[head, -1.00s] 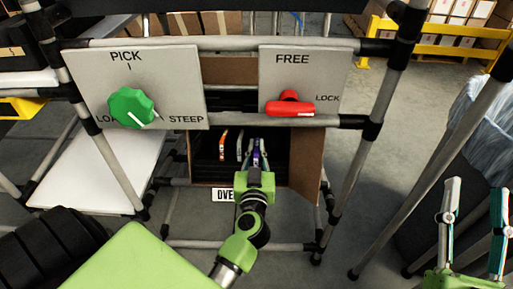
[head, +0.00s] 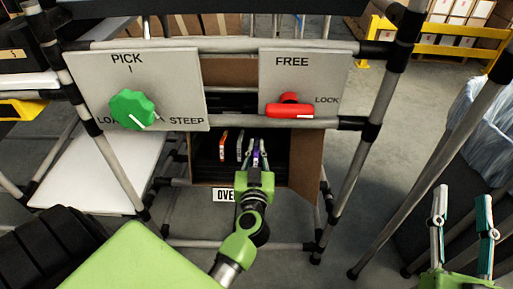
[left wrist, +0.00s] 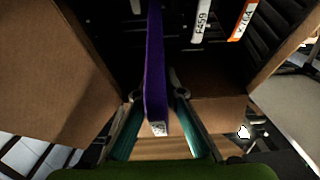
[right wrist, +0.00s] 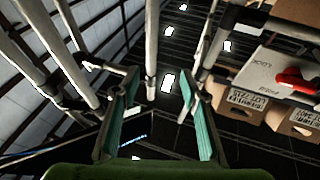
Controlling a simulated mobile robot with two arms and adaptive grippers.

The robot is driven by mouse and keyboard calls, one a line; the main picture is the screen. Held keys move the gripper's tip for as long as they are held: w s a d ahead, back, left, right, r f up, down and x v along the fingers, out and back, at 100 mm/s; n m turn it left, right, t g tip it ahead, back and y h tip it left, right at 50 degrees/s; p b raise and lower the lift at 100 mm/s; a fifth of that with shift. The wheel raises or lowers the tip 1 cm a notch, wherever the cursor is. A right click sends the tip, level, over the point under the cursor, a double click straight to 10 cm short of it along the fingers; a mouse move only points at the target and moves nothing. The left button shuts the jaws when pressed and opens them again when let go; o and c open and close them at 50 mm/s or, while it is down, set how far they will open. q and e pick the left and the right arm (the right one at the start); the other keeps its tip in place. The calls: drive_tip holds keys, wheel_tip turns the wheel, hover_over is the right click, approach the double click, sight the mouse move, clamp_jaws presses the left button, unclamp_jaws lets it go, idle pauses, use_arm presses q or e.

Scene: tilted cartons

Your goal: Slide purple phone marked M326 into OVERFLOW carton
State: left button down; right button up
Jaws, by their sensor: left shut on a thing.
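The purple phone (left wrist: 155,70) stands on edge between the fingers of my left gripper (left wrist: 157,110). Its end label (left wrist: 158,128) is too small to read. The gripper also shows in the head view (head: 258,160), at the mouth of the brown carton (head: 306,165), with the phone pointing inward.
An orange-edged phone (head: 223,145) and a white-edged phone (head: 239,146) stand in the carton, left of my gripper. Above are a green knob (head: 132,108) and a red lever (head: 290,109) on grey panels. A rack post (head: 345,180) stands to the right.

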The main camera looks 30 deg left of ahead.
sight(257, 138)
use_arm(q)
drive_tip(key=shift+w, duration=0.15)
idle(0.5)
drive_tip(key=shift+w+a+f, duration=0.1)
drive_tip(key=shift+w+a, duration=0.1)
drive_tip(key=shift+w+a+f, duration=0.4)
drive_tip(key=shift+w+a, duration=0.05)
drive_tip(key=shift+w, duration=0.25)
use_arm(e)
drive_tip(key=shift+w+f+g, duration=0.2)
drive_tip(key=shift+f+g, duration=0.4)
drive_tip(key=shift+f, duration=0.4)
drive_tip(key=shift+r, duration=0.1)
use_arm(q)
drive_tip(key=shift+w+a+f, duration=0.15)
drive_tip(key=shift+w, duration=0.15)
drive_tip(key=shift+w+a+f, duration=0.4)
drive_tip(key=shift+w+a, duration=0.05)
drive_tip(key=shift+w, duration=0.3)
use_arm(e)
drive_tip(key=shift+w, duration=0.1)
drive_tip(key=shift+f, duration=0.25)
